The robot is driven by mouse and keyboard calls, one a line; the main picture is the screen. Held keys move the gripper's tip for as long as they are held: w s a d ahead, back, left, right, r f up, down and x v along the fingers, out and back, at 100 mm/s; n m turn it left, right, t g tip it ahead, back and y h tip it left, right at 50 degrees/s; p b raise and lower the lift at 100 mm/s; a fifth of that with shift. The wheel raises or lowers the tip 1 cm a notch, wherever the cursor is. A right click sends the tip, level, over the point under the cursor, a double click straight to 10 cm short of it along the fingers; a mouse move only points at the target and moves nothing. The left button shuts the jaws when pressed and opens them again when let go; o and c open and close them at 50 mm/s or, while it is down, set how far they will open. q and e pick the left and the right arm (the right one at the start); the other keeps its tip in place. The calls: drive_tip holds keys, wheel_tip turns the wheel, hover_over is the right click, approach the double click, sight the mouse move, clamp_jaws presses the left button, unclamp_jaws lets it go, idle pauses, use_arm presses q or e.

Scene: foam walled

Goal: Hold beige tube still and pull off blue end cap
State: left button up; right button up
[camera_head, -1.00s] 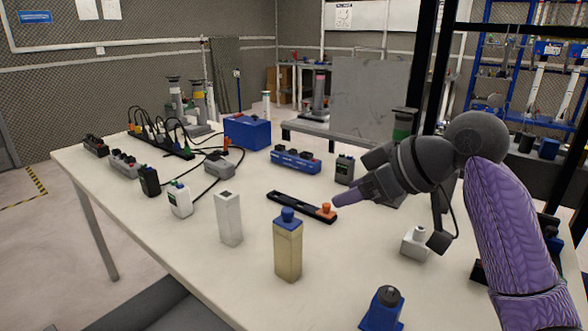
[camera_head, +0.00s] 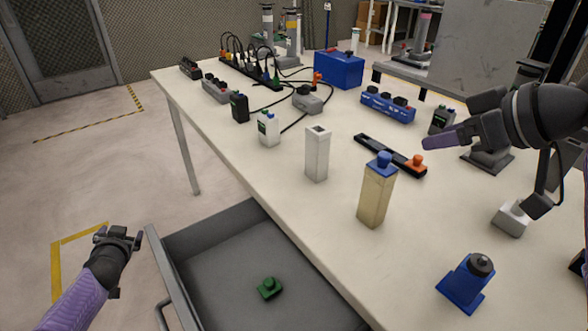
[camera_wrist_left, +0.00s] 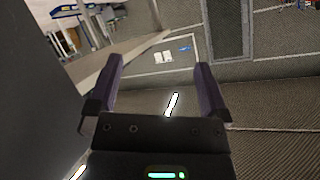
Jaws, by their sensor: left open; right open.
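The beige tube (camera_head: 376,200) stands upright on the table, square in section. The blue end cap (camera_head: 384,159) sits on its top. My right gripper (camera_head: 428,143) is above the table, up and to the right of the cap and apart from it; its jaws are seen side-on. My left gripper (camera_head: 136,238) is at the lower left, beyond the table's edge and left of the open drawer, far from the tube. In the left wrist view its two fingers (camera_wrist_left: 158,85) are spread with nothing between them.
The table (camera_head: 270,180) also bears a white square tube (camera_head: 317,155), a black bar with an orange knob (camera_head: 416,162), a blue block with a dark ball (camera_head: 467,283) and small bottles. An open grey drawer (camera_head: 210,235) holds a green piece (camera_head: 269,288).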

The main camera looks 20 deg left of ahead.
use_arm(q)
drive_tip(key=w+d+r+n+t+y, duration=0.1)
drive_tip(key=w+d+r+t, duration=0.1)
drive_tip(key=w+r, duration=0.5)
drive_tip(key=w+d+r+n+t, duration=0.1)
drive_tip(key=w+d+r+n, duration=0.15)
drive_tip(key=r, duration=0.95)
drive_tip(key=m+g+h, duration=0.2)
drive_tip(key=m+h, duration=1.2)
drive_tip(key=h, duration=0.4)
approach(375, 173)
drive_tip(key=x, duration=1.2)
drive_tip(key=shift+y, duration=0.3)
drive_tip(key=c, duration=1.3)
